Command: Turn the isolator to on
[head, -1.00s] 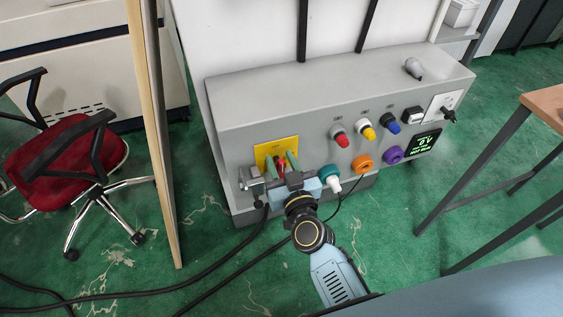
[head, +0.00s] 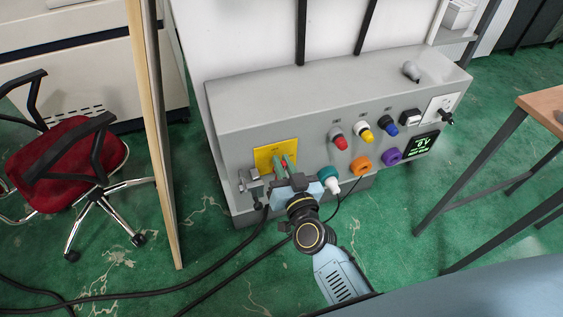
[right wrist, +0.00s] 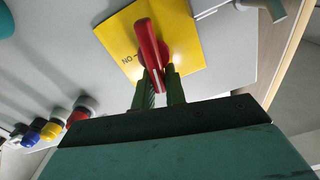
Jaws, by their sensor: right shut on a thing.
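The isolator has a red handle (right wrist: 149,45) on a yellow plate (head: 276,152), at the left of the grey machine's front. In the right wrist view the yellow plate (right wrist: 188,38) shows the word ON beside the handle. My right gripper (head: 284,161) is in front of the plate in the head view and mostly hides the handle there. In the right wrist view its green fingers (right wrist: 160,72) are shut on the lower end of the red handle. My left gripper is not in view.
The grey machine (head: 320,90) carries red, yellow and blue knobs, teal, orange and purple sockets (head: 361,165), and a lit display (head: 422,146). A metal latch (head: 250,183) sits left of the gripper. A wooden panel edge stands left, a table right.

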